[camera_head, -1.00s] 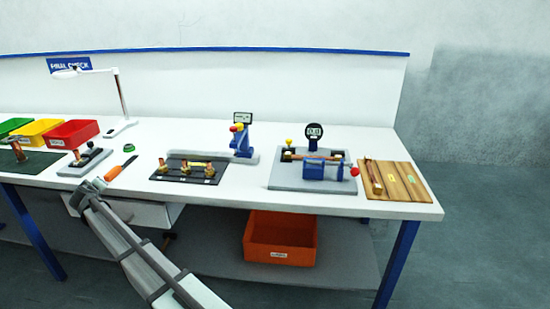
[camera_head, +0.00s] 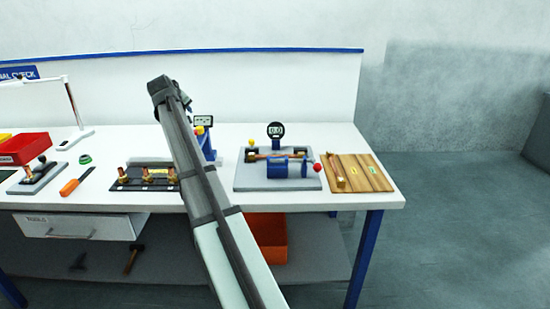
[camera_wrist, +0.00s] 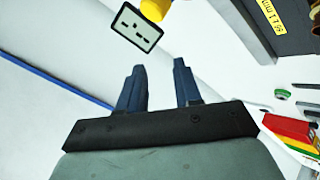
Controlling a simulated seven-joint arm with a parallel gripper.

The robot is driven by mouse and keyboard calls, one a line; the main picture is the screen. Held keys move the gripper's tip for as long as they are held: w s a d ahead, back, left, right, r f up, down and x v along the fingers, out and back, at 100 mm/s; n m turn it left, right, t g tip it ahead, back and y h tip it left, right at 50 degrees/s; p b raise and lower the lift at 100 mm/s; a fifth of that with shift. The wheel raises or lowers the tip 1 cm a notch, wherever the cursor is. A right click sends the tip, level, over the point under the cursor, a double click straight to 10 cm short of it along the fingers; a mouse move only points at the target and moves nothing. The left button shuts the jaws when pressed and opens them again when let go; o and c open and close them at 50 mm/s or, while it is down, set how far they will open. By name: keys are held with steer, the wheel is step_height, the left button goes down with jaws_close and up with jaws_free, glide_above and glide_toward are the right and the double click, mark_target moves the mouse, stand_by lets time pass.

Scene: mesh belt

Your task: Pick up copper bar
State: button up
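A copper-coloured bar (camera_head: 264,156) lies across the blue-and-black fixture on the grey plate, below a round digital dial. Another copper-coloured bar (camera_head: 334,170) with a brassy end lies in the left part of the wooden board; I cannot tell which one the task means. My gripper (camera_wrist: 159,68) is open in the wrist view, with two dark fingers apart and nothing between them. In the head view my arm rises across the bench, its end high in front of the white back panel, left of both bars. The fingers are not clear there.
A black plate with copper and brass fittings (camera_head: 130,178) lies left of my arm, which covers its right part. A blue stand with a small display (camera_head: 203,121) is close to my arm. An orange-handled tool (camera_head: 76,181) and red bin (camera_head: 24,148) are further left.

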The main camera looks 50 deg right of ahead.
steer(key=s+d+f+n+g+y, duration=0.25)
steer(key=s+d, duration=0.35)
steer(key=d, duration=0.5)
steer(key=s+d+f+n+g+y, duration=0.1)
steer(key=s+d+f+n+y, duration=0.25)
steer(key=s+d, duration=0.45)
steer(key=s+d+f+n+g+y, duration=0.2)
steer(key=s+d+f, duration=0.15)
steer(key=d, duration=0.95)
steer(key=f, duration=0.4)
steer(key=a+f, duration=0.1)
steer(key=f, duration=0.2)
steer(key=shift+w, duration=0.3)
steer(key=shift+w+a+f, duration=0.1)
steer(key=shift+f, duration=1.25)
steer(key=shift+a+f, duration=0.1)
steer(key=shift+f, duration=1.25)
steer(key=shift+c, duration=0.4)
jaws_close()
steer(key=shift+r, duration=0.1)
